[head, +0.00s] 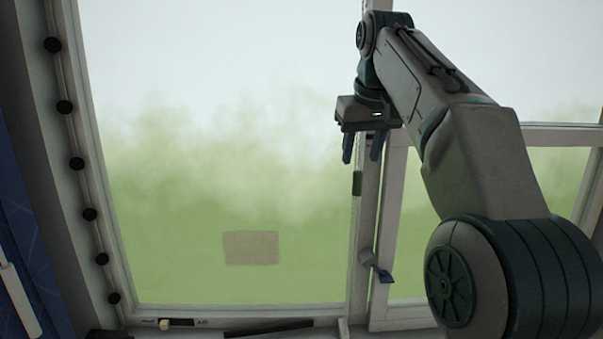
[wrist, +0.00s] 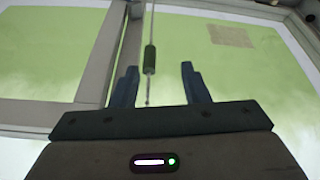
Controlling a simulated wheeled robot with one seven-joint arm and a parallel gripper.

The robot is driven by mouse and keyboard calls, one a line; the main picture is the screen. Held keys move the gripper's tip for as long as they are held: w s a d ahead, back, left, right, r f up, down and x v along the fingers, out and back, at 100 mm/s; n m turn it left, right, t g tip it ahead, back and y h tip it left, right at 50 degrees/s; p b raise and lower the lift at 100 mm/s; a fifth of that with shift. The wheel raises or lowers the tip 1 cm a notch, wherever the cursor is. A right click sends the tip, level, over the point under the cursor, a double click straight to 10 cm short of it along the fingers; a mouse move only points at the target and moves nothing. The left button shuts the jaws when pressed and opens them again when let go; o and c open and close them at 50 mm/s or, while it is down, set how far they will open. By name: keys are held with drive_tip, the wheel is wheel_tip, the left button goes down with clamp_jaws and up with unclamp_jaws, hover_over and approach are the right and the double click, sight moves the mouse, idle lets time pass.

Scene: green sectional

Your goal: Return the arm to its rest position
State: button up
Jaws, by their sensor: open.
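My gripper (head: 362,148) hangs from my raised arm in the upper middle of the head view, in front of the window's middle post. Its two fingers point down and stand apart with nothing between them. In the wrist view my gripper (wrist: 160,88) shows both dark blue fingers spread. My arm fills the right side of the head view, bent up and over toward the left.
A large window (head: 220,150) with a white frame fills the view. A dark green pull on a cord (wrist: 150,58) hangs beyond the fingers in the wrist view. Small items lie along the sill (head: 270,328).

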drive_tip(key=s+f+b, duration=0.1)
drive_tip(key=s+f, duration=0.7)
drive_tip(key=f, duration=0.3)
drive_tip(key=s+d+f+m+b, duration=0.1)
drive_tip(key=s+f+b, duration=0.1)
drive_tip(key=s+f, duration=0.7)
drive_tip(key=s+f+m+b, duration=0.1)
drive_tip(key=s+f+b, duration=0.1)
drive_tip(key=s+f, duration=0.7)
wheel_tip(320, 180, down, 6)
drive_tip(key=shift+d+f+g, duration=0.2)
drive_tip(key=shift+f+g, duration=0.05)
drive_tip(key=shift+g, duration=0.05)
